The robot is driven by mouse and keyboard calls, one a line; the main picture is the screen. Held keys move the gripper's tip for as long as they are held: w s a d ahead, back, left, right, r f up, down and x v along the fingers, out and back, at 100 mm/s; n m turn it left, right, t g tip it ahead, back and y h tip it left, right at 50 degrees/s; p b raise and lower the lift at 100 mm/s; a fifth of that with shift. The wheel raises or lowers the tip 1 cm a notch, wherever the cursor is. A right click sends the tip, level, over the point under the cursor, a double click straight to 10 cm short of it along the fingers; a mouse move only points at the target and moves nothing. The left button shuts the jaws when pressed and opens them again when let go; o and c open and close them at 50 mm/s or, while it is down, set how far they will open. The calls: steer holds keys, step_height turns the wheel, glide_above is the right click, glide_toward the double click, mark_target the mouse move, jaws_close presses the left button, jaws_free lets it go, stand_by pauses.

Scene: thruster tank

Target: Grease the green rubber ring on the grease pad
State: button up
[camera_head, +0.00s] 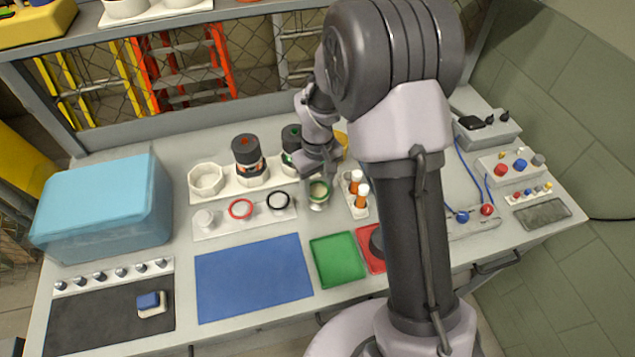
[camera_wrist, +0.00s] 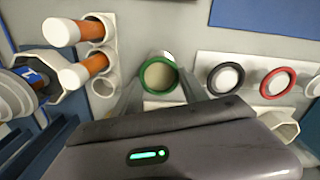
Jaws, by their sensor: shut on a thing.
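The green rubber ring (camera_head: 328,192) is between my gripper's fingers, near the middle of the bench. My gripper (camera_head: 319,181) points down and is shut on the ring. In the wrist view the green ring (camera_wrist: 142,80) shows as a full circle between the two grey fingers of my gripper (camera_wrist: 160,86). The round beige grease pad (camera_wrist: 159,75) shows through the ring's opening, and its pale holder shows below the ring in the head view. The ring is lined up over the pad; I cannot tell whether they touch.
A white holder carries the red ring (camera_head: 240,208) and black ring (camera_head: 278,201). Orange tubes with white caps (camera_head: 362,189) stand close right of my gripper. Dark canisters (camera_head: 247,150) stand behind. A blue mat (camera_head: 250,275) and green tray (camera_head: 337,259) lie in front, empty.

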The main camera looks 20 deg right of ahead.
steer(key=shift+f, duration=0.2)
steer(key=shift+s+r+n+p, duration=0.15)
steer(key=shift+n+p, duration=0.3)
steer(key=shift+n, duration=0.35)
steer(key=n, duration=0.3)
steer(key=shift+p, duration=0.4)
steer(key=shift+f, duration=0.2)
steer(key=m+b, duration=0.1)
steer(key=m, duration=0.1)
steer(key=shift+f+m, duration=0.15)
steer(key=shift+m, duration=0.25)
steer(key=m+b, duration=0.2)
steer(key=m, duration=0.2)
steer(key=shift+m, duration=1.3)
